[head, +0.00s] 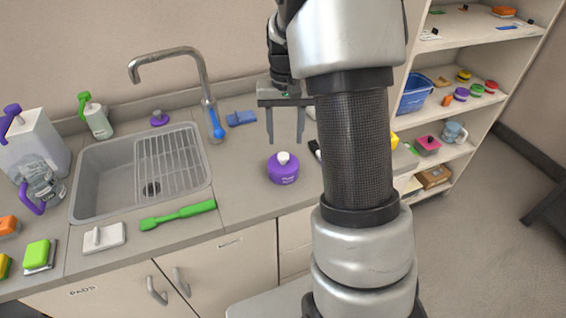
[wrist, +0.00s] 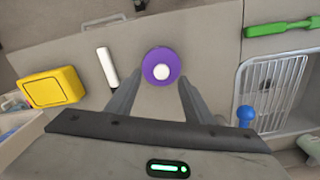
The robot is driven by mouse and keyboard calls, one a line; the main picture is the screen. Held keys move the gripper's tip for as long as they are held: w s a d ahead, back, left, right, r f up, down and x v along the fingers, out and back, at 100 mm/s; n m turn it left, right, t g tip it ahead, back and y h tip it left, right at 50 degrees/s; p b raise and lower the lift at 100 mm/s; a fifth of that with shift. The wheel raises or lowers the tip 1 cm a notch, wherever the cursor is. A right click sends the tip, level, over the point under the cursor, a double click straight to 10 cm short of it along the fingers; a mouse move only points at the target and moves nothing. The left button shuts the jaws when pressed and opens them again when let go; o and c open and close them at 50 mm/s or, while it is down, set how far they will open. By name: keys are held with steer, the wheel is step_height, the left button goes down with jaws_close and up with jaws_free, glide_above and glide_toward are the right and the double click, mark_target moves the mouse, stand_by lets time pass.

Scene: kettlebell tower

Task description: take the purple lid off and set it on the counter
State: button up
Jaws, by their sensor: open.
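A squat purple round piece (head: 283,173) with a white knob stands on the counter (head: 245,200) right of the sink. In the wrist view its purple top (wrist: 148,67) shows as a disc around the white knob (wrist: 161,71). I cannot tell where lid and body part. My gripper (head: 285,140) is open and empty, pointing down above and slightly behind the purple piece in the head view. In the wrist view the disc lies between and just beyond the fingertips (wrist: 161,82). No contact shows.
The sink (head: 90,190) with its rack and tap (head: 165,55) is to the left. A green utensil (head: 178,215) lies along the front. A blue-headed brush (head: 215,122) stands near the sink. A yellow box (wrist: 50,87) and a white-handled item (wrist: 107,67) lie near the purple piece. Bare counter lies in front.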

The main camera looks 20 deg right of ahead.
mark_target(283, 156)
steer(key=f, duration=0.5)
steer(key=w+f, duration=0.1)
steer(key=f, duration=0.1)
steer(key=shift+f, duration=0.15)
jaws_close()
step_height(283, 156, up, 13)
steer(key=p, duration=0.2)
steer(key=shift+p, duration=0.4)
stand_by(0.5)
